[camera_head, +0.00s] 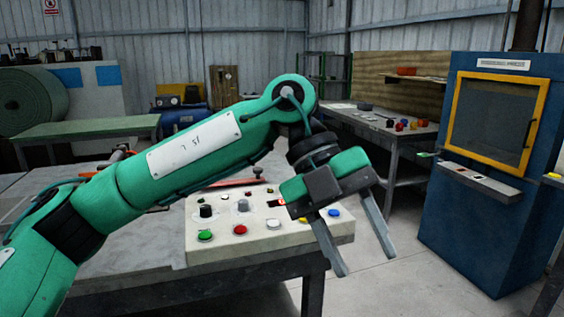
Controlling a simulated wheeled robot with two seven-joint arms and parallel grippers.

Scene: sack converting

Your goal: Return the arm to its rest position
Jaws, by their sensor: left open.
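My left arm (195,150) is green and reaches in from the lower left, bending down at its elbow near the middle of the view. My left gripper (366,264) hangs at the arm's end, pointing down and to the right. Its two grey fingers are apart with nothing between them. The gripper is in front of the right end of a cream control panel (215,252) and hides part of it. My right gripper does not show.
The panel, with several coloured buttons, sits on a grey table (130,262). A blue cabinet (475,235) with a yellow-framed window stands at the right. A workbench (400,134) with small coloured items is behind. Clear floor (385,285) lies between table and cabinet.

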